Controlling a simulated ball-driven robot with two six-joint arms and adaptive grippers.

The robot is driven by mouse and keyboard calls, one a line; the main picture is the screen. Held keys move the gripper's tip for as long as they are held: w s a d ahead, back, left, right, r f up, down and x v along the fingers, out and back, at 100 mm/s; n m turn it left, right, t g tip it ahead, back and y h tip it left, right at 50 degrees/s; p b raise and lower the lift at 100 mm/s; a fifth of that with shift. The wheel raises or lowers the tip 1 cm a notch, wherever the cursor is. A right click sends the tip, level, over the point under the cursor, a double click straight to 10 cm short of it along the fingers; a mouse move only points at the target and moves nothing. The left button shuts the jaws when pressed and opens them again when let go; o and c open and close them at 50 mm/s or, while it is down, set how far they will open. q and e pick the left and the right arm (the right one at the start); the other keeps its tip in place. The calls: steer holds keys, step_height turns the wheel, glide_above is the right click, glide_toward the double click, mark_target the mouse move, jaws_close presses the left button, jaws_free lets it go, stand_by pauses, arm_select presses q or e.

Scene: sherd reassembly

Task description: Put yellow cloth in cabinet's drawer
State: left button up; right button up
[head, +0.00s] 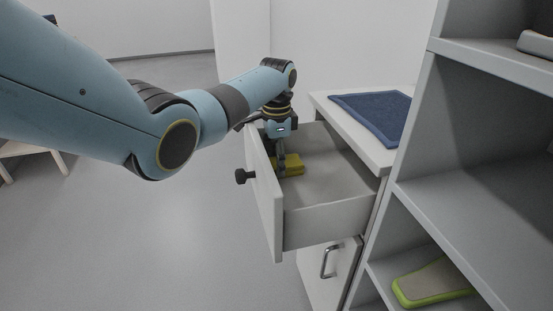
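The cabinet's drawer (328,215) is pulled open, with a dark round knob (241,177) on its front. The yellow cloth (293,164) is inside the drawer, close behind the drawer front. My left gripper (284,172) reaches down into the drawer from above, right at the cloth. Its fingers are small and partly hidden, so I cannot tell whether they grip the cloth or only touch it. My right gripper is not in view.
A dark blue mat (376,116) lies on the cabinet top. Below the drawer is a cabinet door with a metal handle (328,259). Grey shelving (470,190) stands close on the right, with a green-edged object (432,283) on a low shelf.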

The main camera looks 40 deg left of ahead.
arm_select(q)
steer(key=shift+s+d+f, duration=0.2)
steer(key=shift+s+f, duration=0.15)
steer(key=shift+f, duration=0.15)
steer(key=shift+r, duration=0.35)
step_height(320, 180, up, 12)
steer(key=p, duration=0.4)
steer(key=shift+w+a+r+p, duration=0.2)
steer(key=shift+w+r+p, duration=0.05)
steer(key=shift+p, duration=0.15)
